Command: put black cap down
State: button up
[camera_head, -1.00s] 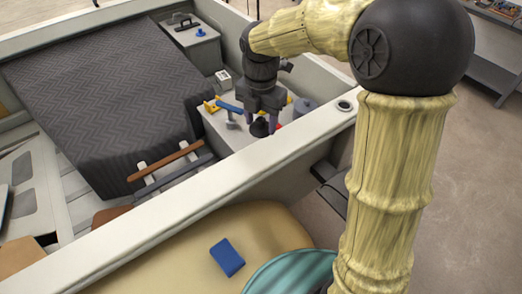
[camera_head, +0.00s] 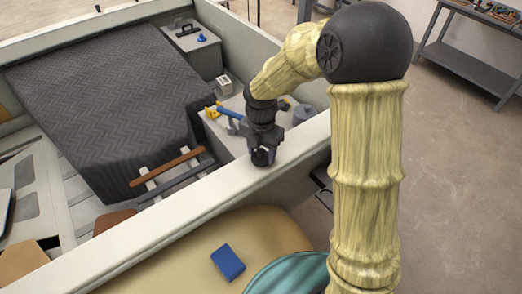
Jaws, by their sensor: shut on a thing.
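My gripper (camera_head: 263,148) is shut on the black cap (camera_head: 263,158), a small dark round piece at its fingertips. The gripper points down and is in front of the pale shell wall's top edge (camera_head: 225,180). I cannot tell whether the cap touches the wall or hangs just above it. The fingers partly hide the cap.
Behind the gripper, a pale bench top (camera_head: 222,128) holds a blue-handled hammer (camera_head: 231,114), a yellow tool (camera_head: 211,112) and a grey round container (camera_head: 304,113). A blue block (camera_head: 228,262) lies on a tan cushioned surface (camera_head: 180,262) in front. The wall top looks clear to the left.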

aim_at(261, 150)
jog(key=shift+f, duration=0.3)
jog(key=o, duration=1)
jog(key=shift+c, duration=0.2)
notch_tip(261, 150, up, 12)
jog(key=b, duration=0.1)
jog(key=shift+b, duration=0.35)
